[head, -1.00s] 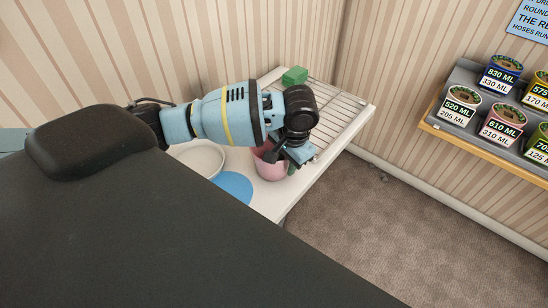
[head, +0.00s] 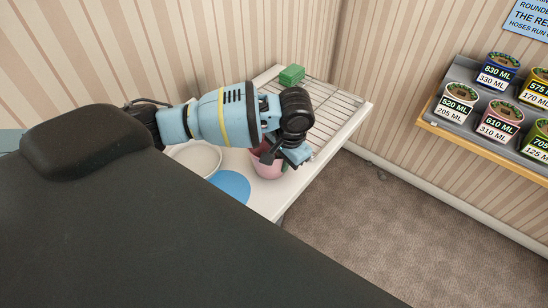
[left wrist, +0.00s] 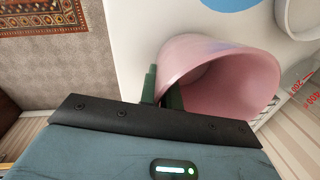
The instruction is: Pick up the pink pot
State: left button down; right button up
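The pink pot (head: 266,170) stands on the white counter, partly hidden behind my left gripper and wrist. In the left wrist view the pot (left wrist: 215,58) shows large, with its open mouth facing the camera. My left gripper (head: 283,160) reaches down at the pot's rim. In the left wrist view the green fingers (left wrist: 162,90) are close together, one outside the pot's wall and one at the inner side of the rim, with the wall between them. They look shut on it. The pot appears to rest on the counter. My right gripper is not in view.
The white counter (head: 349,122) carries a wire rack (head: 335,98), a green block (head: 291,75), a pale round dish (head: 205,155) and a blue disc (head: 232,185) beside the pot. A wall shelf (head: 475,139) with several labelled tins is at the right.

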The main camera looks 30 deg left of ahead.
pick_arm(q)
jog(key=shift+r, duration=0.15)
notch_tip(320, 180, up, 4)
jog(key=shift+f, duration=0.1)
jog(key=s+d, duration=0.2)
jog(key=d, duration=0.5)
jog(key=s+d+r, duration=0.1)
jog(key=s+d, duration=0.1)
jog(key=d, duration=0.6)
jog(key=shift+s+d+p, duration=0.15)
jog(key=shift+s+p, duration=0.15)
jog(key=shift+s, duration=0.1)
